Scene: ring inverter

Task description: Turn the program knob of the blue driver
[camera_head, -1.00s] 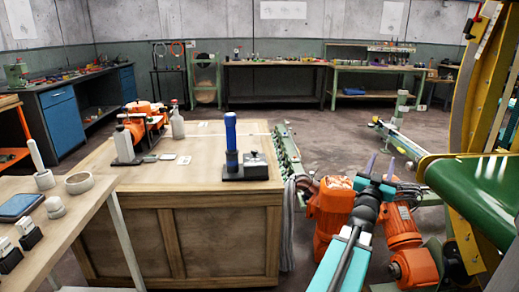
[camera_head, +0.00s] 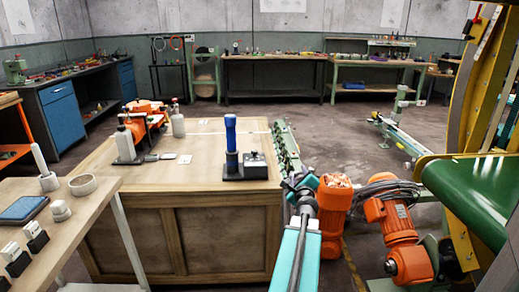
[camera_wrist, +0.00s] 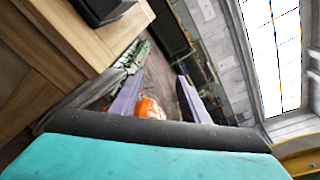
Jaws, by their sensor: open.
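The blue driver (camera_head: 231,137) stands upright on a black base on the wooden cabinet top, near its right side. A small dark box (camera_head: 256,158) with a knob-like piece on top sits on the same base, just right of the driver. The knob's markings are too small to read. My gripper (camera_head: 301,183) is to the right of the cabinet, apart from the driver. The wrist view shows its two purple fingers spread with nothing between them (camera_wrist: 160,82). Part of the black base (camera_wrist: 103,10) shows at the top left there.
The wooden cabinet (camera_head: 215,225) has its right edge beside my arm. Grey bottles (camera_head: 178,124) and an orange machine (camera_head: 145,112) stand at its back left. Orange motors (camera_head: 390,219) and a green conveyor (camera_head: 475,183) are at right. The cabinet's front top is clear.

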